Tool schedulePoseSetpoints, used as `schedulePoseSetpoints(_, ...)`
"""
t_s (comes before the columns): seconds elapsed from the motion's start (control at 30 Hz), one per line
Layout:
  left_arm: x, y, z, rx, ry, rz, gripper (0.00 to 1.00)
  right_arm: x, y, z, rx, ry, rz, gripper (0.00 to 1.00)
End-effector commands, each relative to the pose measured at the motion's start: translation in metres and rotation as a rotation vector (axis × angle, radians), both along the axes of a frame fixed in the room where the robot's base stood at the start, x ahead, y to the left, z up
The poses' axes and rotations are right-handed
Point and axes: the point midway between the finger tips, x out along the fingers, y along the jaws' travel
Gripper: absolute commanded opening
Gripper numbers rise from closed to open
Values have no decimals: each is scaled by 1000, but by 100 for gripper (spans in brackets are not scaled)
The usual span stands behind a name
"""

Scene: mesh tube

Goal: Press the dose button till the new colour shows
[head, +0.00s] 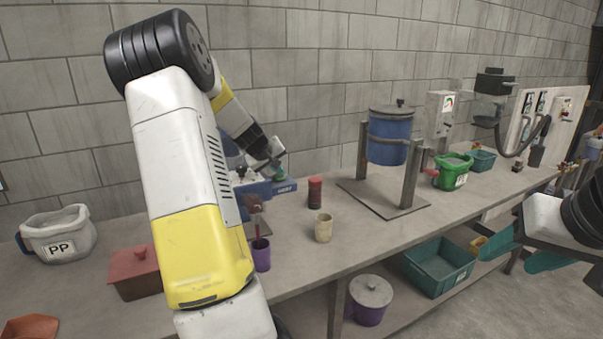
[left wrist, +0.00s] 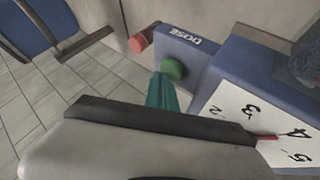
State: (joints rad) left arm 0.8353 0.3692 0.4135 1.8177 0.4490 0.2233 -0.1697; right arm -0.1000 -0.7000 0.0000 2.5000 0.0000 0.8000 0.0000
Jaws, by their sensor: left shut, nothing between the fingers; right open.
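The blue dosing unit (head: 258,190) stands on the bench against the wall, partly hidden by my left arm. In the left wrist view its blue block (left wrist: 198,58) bears the word DOSE and a round green dose button (left wrist: 174,68). A white dial (left wrist: 245,118) with numbers and a red needle is beside it. My left gripper (head: 273,160) is at the unit; its teal fingertips (left wrist: 163,90) are shut and empty, right at the button. I cannot tell whether they touch it. My right gripper (head: 512,250) is open and empty, in front of the bench at the right.
A blue drum (head: 390,138) on a stand is to the right. A PP bin (head: 58,234) and red box (head: 135,272) are at left.

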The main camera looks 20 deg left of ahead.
Motion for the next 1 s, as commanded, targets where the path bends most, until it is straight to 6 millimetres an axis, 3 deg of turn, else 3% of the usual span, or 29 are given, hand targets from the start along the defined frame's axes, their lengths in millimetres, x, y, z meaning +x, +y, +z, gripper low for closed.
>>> schedulePoseSetpoints(0.27,0,-1,3,-1,2,-2,0,0,0,0,0,0,0,54)
schedulePoseSetpoints(0.6,0,0,22,1,0,-1,0,0,0,0,0,0,0,54)
schedulePoseSetpoints(1.0,0,0,27,0,0,0,0,0,0,0,0,0,0,54)
